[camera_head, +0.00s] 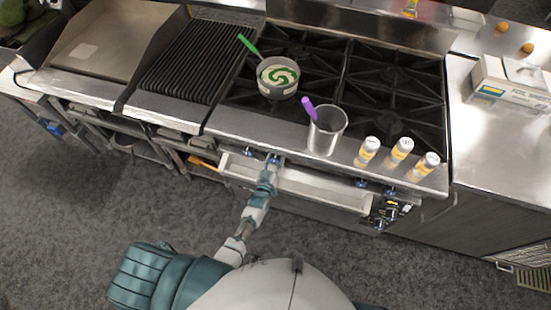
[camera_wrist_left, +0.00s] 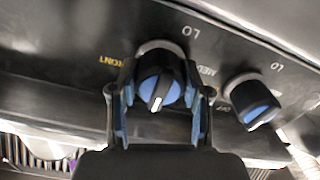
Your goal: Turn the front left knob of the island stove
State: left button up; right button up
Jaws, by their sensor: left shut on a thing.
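The island stove (camera_head: 300,150) stands ahead of me, with black burner grates and a steel front. Small blue-faced knobs sit along its front panel. My left gripper (camera_head: 271,166) reaches up to the panel's left part. In the left wrist view a black knob with a blue face and a white pointer mark (camera_wrist_left: 158,88) lies between the two fingers of my left gripper (camera_wrist_left: 157,115), which is shut on it. "FRONT" and "LO" are printed beside this knob. A second blue knob (camera_wrist_left: 255,105) sits to its right, apart from the fingers. My right gripper is not in view.
A pot with a green utensil (camera_head: 278,77) and a steel cup with a purple utensil (camera_head: 326,130) stand on the stove. Several shakers (camera_head: 398,153) stand on the right front ledge. A long steel tray or ledge (camera_head: 320,190) juts out below the panel.

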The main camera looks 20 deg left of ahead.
pick_arm(q)
jog(key=shift+s+f, duration=0.2)
jog(key=shift+f, duration=0.3)
jog(key=o, duration=1)
jog(key=shift+o, duration=0.8)
jog(key=shift+w+r, duration=0.2)
jog(key=s, duration=1.2)
jog(key=shift+a, duration=0.15)
